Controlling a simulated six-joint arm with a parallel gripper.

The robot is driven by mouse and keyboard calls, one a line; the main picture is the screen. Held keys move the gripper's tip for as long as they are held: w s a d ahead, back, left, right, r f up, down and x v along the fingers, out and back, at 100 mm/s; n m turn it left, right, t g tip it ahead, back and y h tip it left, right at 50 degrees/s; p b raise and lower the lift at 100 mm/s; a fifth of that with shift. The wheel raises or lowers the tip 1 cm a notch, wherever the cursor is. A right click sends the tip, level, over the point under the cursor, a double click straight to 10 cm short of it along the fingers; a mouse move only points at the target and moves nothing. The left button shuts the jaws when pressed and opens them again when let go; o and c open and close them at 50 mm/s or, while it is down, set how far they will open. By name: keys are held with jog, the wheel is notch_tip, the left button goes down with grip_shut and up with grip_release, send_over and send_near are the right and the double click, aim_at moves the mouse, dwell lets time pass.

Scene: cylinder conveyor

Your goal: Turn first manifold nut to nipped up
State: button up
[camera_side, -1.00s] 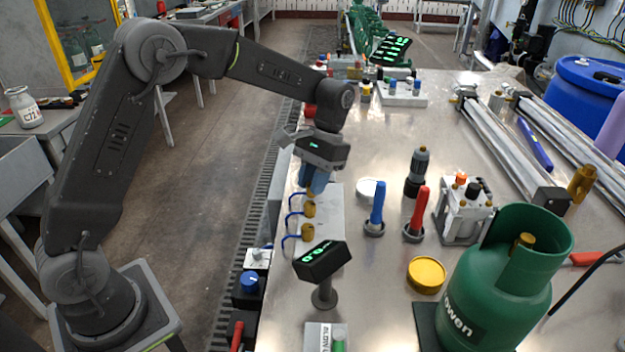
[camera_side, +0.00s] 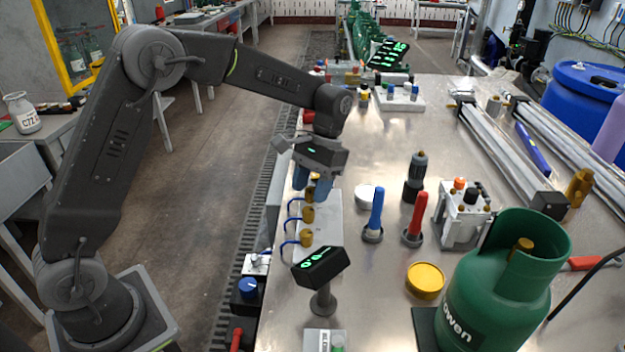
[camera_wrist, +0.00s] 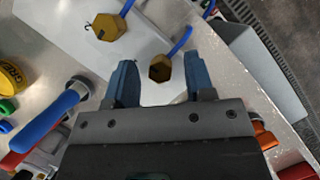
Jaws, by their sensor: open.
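The manifold is a pale block (camera_side: 325,222) near the left edge of the bench, with several brass hex nuts and blue hoses. The nut at its far end (camera_side: 313,191) is partly hidden by my gripper (camera_side: 312,188) in the side view. In the wrist view this nut (camera_wrist: 160,69) sits between the two blue fingers of my gripper (camera_wrist: 160,60), with a visible gap on each side. The fingers are apart and hold nothing. Another nut (camera_wrist: 107,27) shows further up in the wrist view. Two nuts (camera_side: 307,214) (camera_side: 305,238) stand nearer the side camera.
A small display on a stand (camera_side: 321,268) is at the near end of the manifold. A blue-handled tool (camera_side: 377,210) and a red-handled tool (camera_side: 418,214) stand upright to the right. A green gas cylinder (camera_side: 500,300) stands at the near right. The bench middle is fairly clear.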

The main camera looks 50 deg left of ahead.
jog(key=v, duration=1.3)
jog(key=shift+w+r, duration=0.15)
jog(key=shift+r, duration=0.25)
notch_tip(320, 180, up, 4)
jog(key=t, duration=0.3)
send_over(306, 190)
jog(key=s+r+t, duration=0.1)
jog(key=s+t, duration=0.1)
jog(key=s, duration=0.6)
jog(key=s+f+m+t, duration=0.1)
jog(key=s+f+t, duration=0.4)
jog(key=s, duration=0.8)
notch_tip(306, 190, down, 2)
jog(key=shift+f, duration=0.1)
